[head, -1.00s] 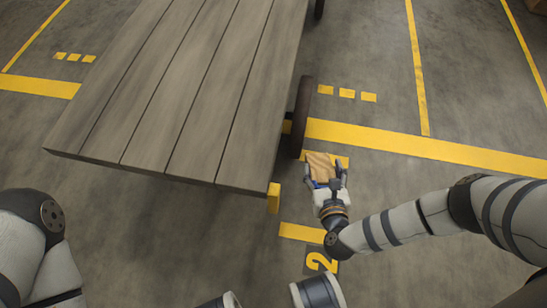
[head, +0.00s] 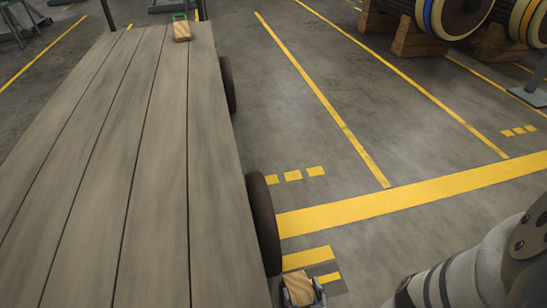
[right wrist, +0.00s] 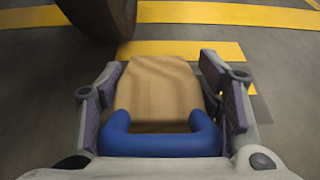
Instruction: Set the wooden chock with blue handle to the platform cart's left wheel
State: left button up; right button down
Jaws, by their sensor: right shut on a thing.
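The wooden chock with blue handle (right wrist: 157,88) is between the fingers of my right gripper (right wrist: 163,95), blue handle toward me. In the head view the chock (head: 298,288) and right gripper (head: 302,291) show at the bottom edge, partly cut off. The platform cart (head: 120,150) has a grey plank deck. Its near dark wheel (head: 264,222) stands just beyond and left of the chock; this wheel also shows at the top of the right wrist view (right wrist: 100,14). A gap seems to separate chock and wheel. A farther wheel (head: 228,85) is up the same side. My left gripper is out of view.
A wooden chock with green handle (head: 182,31) sits on the deck's far end. Yellow floor lines (head: 400,197) cross the open floor to the right. Wooden stands (head: 412,38) bear large rotors (head: 455,15) at the upper right.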

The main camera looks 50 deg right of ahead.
jog(key=shift+w+a+r, duration=0.2)
jog(key=shift+w+a, duration=0.4)
jog(key=w+a, duration=0.1)
jog(key=a, duration=0.1)
jog(key=w+a+b, duration=0.1)
jog(key=w, duration=0.1)
jog(key=shift+a+f, duration=0.1)
jog(key=shift+a, duration=0.25)
jog(key=shift+w+f+b, duration=0.1)
jog(key=shift+f+b, duration=0.5)
jog(key=shift+b, duration=0.3)
jog(key=shift+r, duration=0.15)
jog(key=shift+c, duration=1.4)
grip_release()
jog(key=shift+f, duration=0.2)
